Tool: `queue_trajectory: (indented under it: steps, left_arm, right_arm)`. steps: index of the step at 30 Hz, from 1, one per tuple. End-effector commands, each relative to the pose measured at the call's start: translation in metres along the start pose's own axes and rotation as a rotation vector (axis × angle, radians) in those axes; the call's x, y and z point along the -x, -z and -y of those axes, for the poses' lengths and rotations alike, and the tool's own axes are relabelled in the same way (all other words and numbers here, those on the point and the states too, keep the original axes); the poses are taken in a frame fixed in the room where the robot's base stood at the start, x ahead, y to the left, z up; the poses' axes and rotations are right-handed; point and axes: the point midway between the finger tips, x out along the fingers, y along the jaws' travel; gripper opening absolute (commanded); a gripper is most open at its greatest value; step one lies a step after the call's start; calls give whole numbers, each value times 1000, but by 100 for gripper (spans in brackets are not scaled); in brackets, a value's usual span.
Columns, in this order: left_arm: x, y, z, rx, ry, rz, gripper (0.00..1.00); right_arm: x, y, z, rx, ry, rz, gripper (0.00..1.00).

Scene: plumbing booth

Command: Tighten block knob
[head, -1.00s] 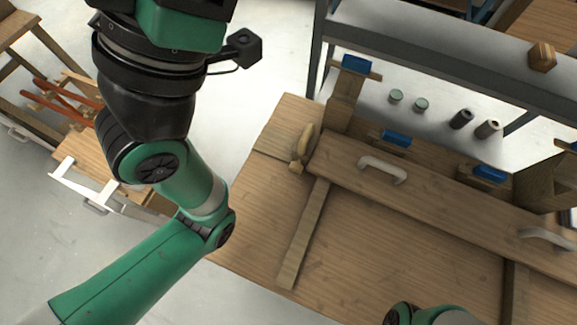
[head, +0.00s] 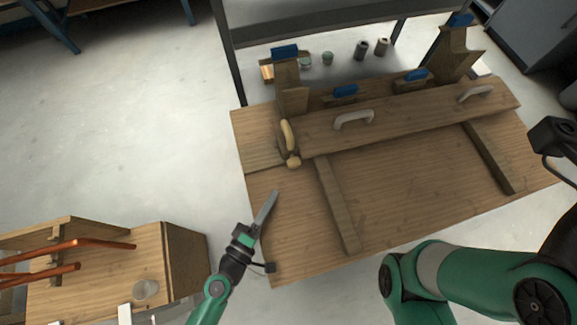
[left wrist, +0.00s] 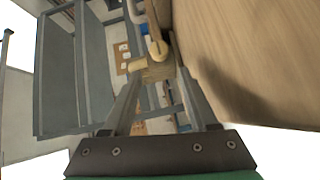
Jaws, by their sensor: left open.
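The block knob (head: 294,162) is a small pale wooden knob at the left end of the long board, beside a curved wooden handle (head: 287,135). In the left wrist view the knob (left wrist: 158,50) is ahead, close to the line between the fingertips. My left gripper (head: 272,196) is over the table's left edge, below and left of the knob in the head view. It is open and apart from the knob; its two fingers (left wrist: 160,75) show in the left wrist view with nothing gripped.
The wooden table (head: 400,185) carries a long board (head: 410,117) with pale handles, blue-topped blocks and crosswise battens (head: 338,205). My right arm is at lower right. Floor left of the table is clear.

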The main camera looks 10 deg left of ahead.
Motion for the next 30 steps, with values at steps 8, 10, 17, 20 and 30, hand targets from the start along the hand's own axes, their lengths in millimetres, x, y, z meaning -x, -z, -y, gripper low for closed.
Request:
queue_trajectory:
  steps: [8,10,17,20,30]
  left_arm:
    - [-55,0,-2,-1,-4,-1,59]
    - [-71,0,-1,-2,-4,0,59]
    - [-106,0,0,-1,-3,0,59]
    - [-111,0,-1,-1,-2,0,59]
    - [-111,0,-1,-1,-2,0,39]
  right_arm:
    - [-1,1,0,-1,1,0,50]
    - [2,-1,0,-1,1,0,50]
    - [6,-6,0,-1,1,0,50]
    - [6,-6,0,-1,1,0,50]
    - [6,-6,0,-1,1,0,50]
